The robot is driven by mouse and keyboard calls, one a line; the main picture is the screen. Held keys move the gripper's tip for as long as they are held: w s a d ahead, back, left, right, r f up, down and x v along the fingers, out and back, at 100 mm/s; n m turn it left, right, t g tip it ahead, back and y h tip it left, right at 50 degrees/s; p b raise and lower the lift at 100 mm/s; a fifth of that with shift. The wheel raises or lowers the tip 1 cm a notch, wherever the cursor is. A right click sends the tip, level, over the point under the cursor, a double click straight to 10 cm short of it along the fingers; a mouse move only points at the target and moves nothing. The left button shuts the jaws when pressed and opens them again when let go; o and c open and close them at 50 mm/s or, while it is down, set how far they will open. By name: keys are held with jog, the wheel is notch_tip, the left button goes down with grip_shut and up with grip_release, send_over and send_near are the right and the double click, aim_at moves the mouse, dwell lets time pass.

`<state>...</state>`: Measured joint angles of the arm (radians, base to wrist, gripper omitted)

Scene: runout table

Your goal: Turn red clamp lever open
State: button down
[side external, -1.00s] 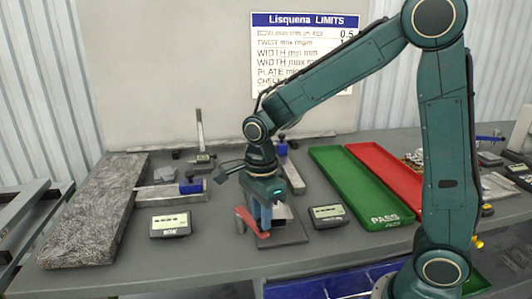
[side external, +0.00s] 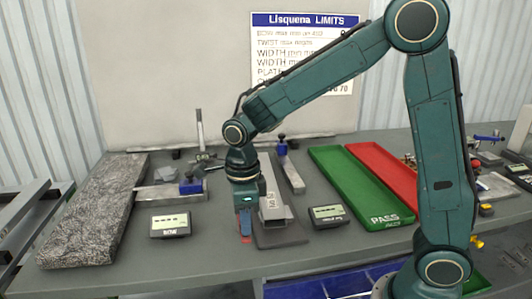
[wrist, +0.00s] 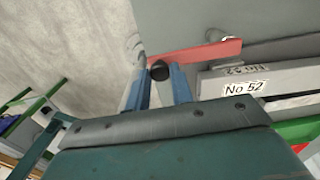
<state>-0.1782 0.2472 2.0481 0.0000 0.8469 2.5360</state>
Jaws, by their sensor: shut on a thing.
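The red clamp lever (wrist: 195,55) shows in the wrist view as a flat red bar running right from the fingers, with a black knob (wrist: 160,70) at its near end. My gripper (wrist: 156,84) is shut on the lever at this knob, its blue fingers either side. In the side view my gripper (side external: 244,226) points down at the left edge of the dark clamp plate (side external: 285,239). Only a little red of the lever (side external: 246,239) shows there; the gripper hides most of it. A grey hollow bar (side external: 276,208) lies on the plate, labelled No 52 in the wrist view.
A digital readout (side external: 170,225) stands left and another (side external: 328,216) right of the clamp. A granite slab (side external: 85,215) lies far left. Green (side external: 360,185) and red (side external: 385,172) trays lie to the right. Bare tabletop lies between the left readout and my gripper.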

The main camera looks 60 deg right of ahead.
jog(key=c, duration=1.2)
grip_release()
jog(key=shift+r, duration=0.2)
notch_tip(320, 180, up, 14)
jog(key=shift+f, duration=0.2)
jog(key=shift+s, duration=0.1)
